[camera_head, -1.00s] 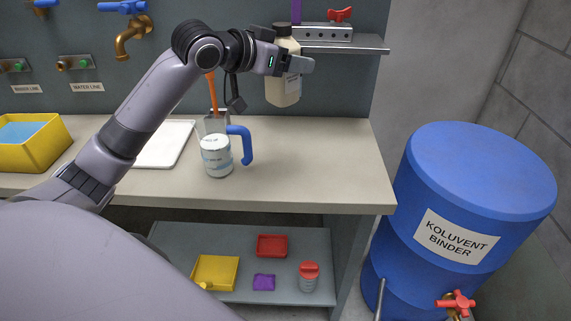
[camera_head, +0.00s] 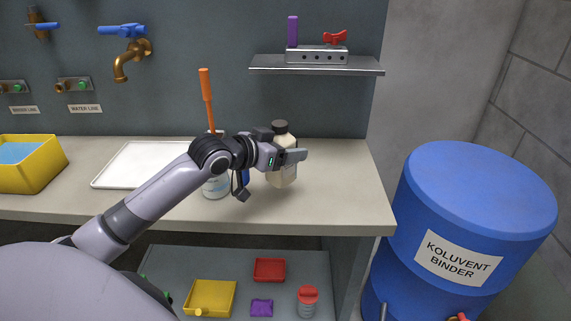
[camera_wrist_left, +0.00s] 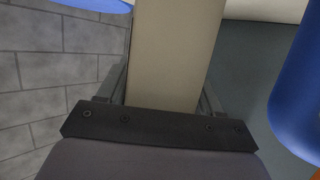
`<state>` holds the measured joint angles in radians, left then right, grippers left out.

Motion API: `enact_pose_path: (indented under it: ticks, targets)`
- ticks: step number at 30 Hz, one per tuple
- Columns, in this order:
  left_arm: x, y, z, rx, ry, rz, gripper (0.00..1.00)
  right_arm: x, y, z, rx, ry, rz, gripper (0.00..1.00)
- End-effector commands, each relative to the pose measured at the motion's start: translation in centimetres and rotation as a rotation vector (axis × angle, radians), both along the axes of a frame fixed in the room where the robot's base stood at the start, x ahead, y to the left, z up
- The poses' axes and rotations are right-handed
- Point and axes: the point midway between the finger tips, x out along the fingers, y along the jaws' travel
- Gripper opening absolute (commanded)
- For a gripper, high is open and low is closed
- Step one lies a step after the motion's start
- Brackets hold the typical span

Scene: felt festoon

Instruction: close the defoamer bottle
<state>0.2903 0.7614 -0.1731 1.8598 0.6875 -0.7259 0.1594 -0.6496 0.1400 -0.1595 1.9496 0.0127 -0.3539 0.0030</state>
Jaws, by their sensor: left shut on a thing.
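In the left wrist view the cream bottle side (camera_wrist_left: 175,50) fills the space between the fingers of my left gripper (camera_wrist_left: 162,92). Whether the bottle's base touches the counter I cannot tell. My right gripper is out of view.
The shelf (camera_head: 318,66) above holds a purple item and a red-topped block (camera_head: 317,55). A white tray (camera_head: 115,177) lies further left. The counter right of the bottle is clear.

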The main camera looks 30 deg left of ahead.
Motion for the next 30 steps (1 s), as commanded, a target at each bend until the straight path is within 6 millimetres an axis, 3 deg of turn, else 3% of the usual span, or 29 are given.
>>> enact_pose_path:
  ticks: [2,11,24,25,26,30]
  targets:
    - [0.0,0.0,-0.1,0.000,-0.002,0.000,0.00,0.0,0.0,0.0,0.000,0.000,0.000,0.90]
    - [0.0,0.0,-4.0,0.000,-0.001,0.000,0.00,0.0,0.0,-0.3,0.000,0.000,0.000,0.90]
    - [0.0,0.0,-4.5,0.000,-0.002,0.000,0.00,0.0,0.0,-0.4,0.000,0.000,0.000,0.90]
    - [0.0,0.0,-4.6,0.000,-0.001,0.000,0.71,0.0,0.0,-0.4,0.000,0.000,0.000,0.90]
    - [0.0,0.0,-4.6,0.000,-0.001,0.000,0.76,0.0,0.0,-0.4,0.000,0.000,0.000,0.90]
    - [0.0,0.0,-4.6,0.000,0.000,0.000,0.76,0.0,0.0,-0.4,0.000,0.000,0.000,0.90]
